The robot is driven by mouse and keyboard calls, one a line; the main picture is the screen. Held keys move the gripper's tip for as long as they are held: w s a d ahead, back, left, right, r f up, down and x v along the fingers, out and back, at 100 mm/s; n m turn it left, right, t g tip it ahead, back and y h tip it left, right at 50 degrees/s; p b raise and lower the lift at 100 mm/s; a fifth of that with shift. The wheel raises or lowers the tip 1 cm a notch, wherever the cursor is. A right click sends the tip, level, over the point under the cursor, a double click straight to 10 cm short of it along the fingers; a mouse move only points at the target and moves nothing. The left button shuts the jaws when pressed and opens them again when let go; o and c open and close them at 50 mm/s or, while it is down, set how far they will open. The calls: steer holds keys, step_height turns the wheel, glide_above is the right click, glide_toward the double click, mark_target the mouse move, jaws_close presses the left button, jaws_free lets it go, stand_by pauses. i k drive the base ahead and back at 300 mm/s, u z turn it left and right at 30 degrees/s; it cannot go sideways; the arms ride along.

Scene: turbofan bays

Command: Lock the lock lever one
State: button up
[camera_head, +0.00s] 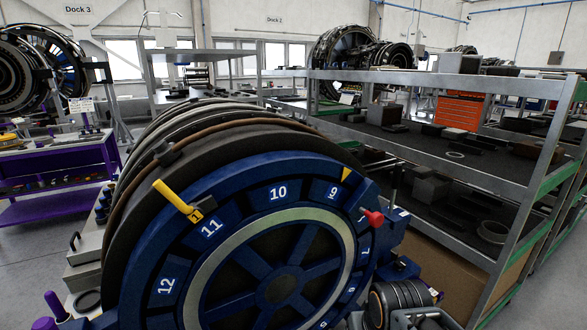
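The lock lever one (174,197) is a yellow handle at the upper left rim of the large blue numbered ring (235,198). It slants from a free upper-left end down to a dark pivot block on the rim, and a small tag at its lower end reads 1. It sits outside the ring near the number 11. I cannot tell from this view whether it is locked. My gripper is not in view, and nothing touches the lever.
A red knob (373,217) and a yellow triangular pointer (346,174) sit on the ring's right side. A grey shelf rack (440,157) with dark parts stands close on the right. A purple workbench (60,165) stands at the left. Some floor is clear at the lower left.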

mark_target(196, 212)
steer(key=u, duration=0.75)
steer(key=k, duration=0.3)
steer(key=u, duration=0.3)
